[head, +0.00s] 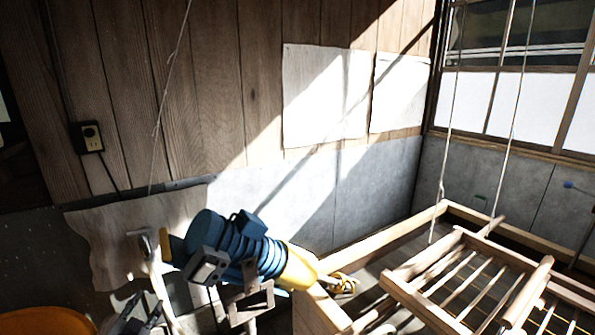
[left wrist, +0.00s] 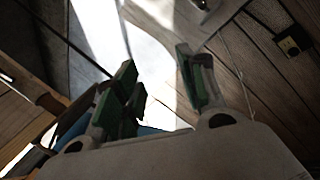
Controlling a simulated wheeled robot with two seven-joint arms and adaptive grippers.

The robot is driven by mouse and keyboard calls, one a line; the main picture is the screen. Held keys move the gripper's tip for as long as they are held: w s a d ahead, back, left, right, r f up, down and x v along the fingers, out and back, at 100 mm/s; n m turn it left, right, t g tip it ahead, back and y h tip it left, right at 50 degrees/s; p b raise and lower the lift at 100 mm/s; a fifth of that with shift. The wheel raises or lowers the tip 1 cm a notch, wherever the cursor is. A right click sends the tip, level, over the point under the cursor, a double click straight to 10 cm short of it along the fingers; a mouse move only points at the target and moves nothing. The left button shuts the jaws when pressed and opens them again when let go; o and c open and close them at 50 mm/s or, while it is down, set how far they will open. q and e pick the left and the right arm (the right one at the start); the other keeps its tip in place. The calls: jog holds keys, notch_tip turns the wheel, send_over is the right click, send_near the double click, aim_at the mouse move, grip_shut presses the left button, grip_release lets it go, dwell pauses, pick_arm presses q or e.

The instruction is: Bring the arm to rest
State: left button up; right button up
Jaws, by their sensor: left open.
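My left gripper (head: 137,308) shows at the lower left of the head view, with dark fingers pointing up. In the left wrist view the gripper (left wrist: 160,90) has two green-padded fingers spread well apart on a pale body. Nothing sits between the fingers, so it is open and empty. My right gripper is in neither view. A wooden mould frame (head: 425,303) with slats hangs on ropes at the right of the head view, clear of my left gripper.
A blue ribbed body with a yellow end (head: 238,243) is close to the right of my left gripper; what it is, I cannot tell. A pale upright piece with a crosspiece (head: 152,268) is just above the gripper. A wall outlet (head: 90,137) and plank wall stand behind.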

pick_arm(q)
jog(key=s+d+f+n+g+h, duration=0.2)
jog(key=s+d+f+g, duration=0.45)
jog(key=s+d, duration=0.3)
jog(key=s+d+f+n+g+h, duration=0.1)
jog(key=s+d+f+g, duration=0.55)
jog(key=s+d, duration=0.35)
jog(key=s+a+f, duration=0.1)
jog(key=s+f, duration=0.1)
jog(key=f, duration=1.5)
jog(key=s+a+f, duration=0.1)
jog(key=s+f, duration=0.1)
jog(key=f, duration=1.4)
jog(key=s+a+f, duration=0.1)
jog(key=s+f, duration=0.9)
jog(key=s, duration=0.1)
jog(key=s+a+f+g, duration=0.1)
jog(key=s+a+f, duration=0.1)
jog(key=s+f, duration=0.8)
jog(key=shift+s+a+g, duration=0.25)
jog(key=shift+s+g, duration=0.05)
jog(key=shift+s, duration=0.3)
